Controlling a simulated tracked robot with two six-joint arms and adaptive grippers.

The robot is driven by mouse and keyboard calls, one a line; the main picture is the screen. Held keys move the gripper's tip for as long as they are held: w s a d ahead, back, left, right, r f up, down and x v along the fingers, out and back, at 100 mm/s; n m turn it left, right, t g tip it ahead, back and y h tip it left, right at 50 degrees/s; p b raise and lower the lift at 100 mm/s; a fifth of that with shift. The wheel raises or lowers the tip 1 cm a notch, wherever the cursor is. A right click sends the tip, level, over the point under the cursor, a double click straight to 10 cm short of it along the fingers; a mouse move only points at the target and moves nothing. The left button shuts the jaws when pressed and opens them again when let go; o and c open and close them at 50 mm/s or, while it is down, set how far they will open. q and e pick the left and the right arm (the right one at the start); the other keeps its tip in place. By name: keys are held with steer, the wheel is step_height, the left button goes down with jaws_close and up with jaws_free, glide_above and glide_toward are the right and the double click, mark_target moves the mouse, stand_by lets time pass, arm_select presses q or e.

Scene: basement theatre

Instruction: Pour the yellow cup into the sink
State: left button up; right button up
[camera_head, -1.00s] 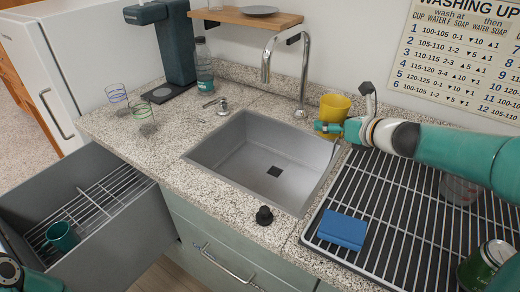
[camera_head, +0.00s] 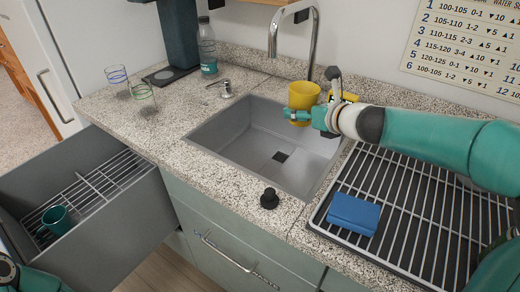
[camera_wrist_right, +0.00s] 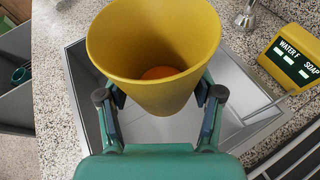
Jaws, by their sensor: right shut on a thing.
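The yellow cup (camera_head: 303,96) is upright in my right gripper (camera_head: 312,117), over the back right part of the grey sink (camera_head: 223,127). The right wrist view shows the cup (camera_wrist_right: 150,40) from above, with something orange at its bottom. The fingers of my right gripper (camera_wrist_right: 160,104) are shut on both sides of it. The sink's grey basin (camera_wrist_right: 90,95) lies below the cup in that view. A curved tap (camera_head: 315,40) stands behind the sink, just behind the cup. Fingers of my left gripper are not visible.
A yellow box (camera_wrist_right: 290,57) marked water and soap stands right of the sink. A black drying rack (camera_head: 420,205) with a blue sponge (camera_head: 353,213) lies to the right. A black knob (camera_head: 269,198) is at the front. An open drawer (camera_head: 110,225) holds a teal mug (camera_head: 58,219).

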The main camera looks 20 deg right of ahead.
steer(key=shift+n+y, duration=0.4)
steer(key=shift+n, duration=0.1)
steer(key=a+f+b, duration=0.2)
steer(key=a+b, duration=0.1)
steer(key=a, duration=0.3)
steer(key=a+f+b, duration=0.2)
steer(key=a+b, duration=0.1)
steer(key=a, duration=0.4)
steer(key=a+f+b, duration=0.3)
steer(key=a+b, duration=0.1)
steer(key=a, duration=0.3)
steer(key=shift+s+a+f, duration=0.1)
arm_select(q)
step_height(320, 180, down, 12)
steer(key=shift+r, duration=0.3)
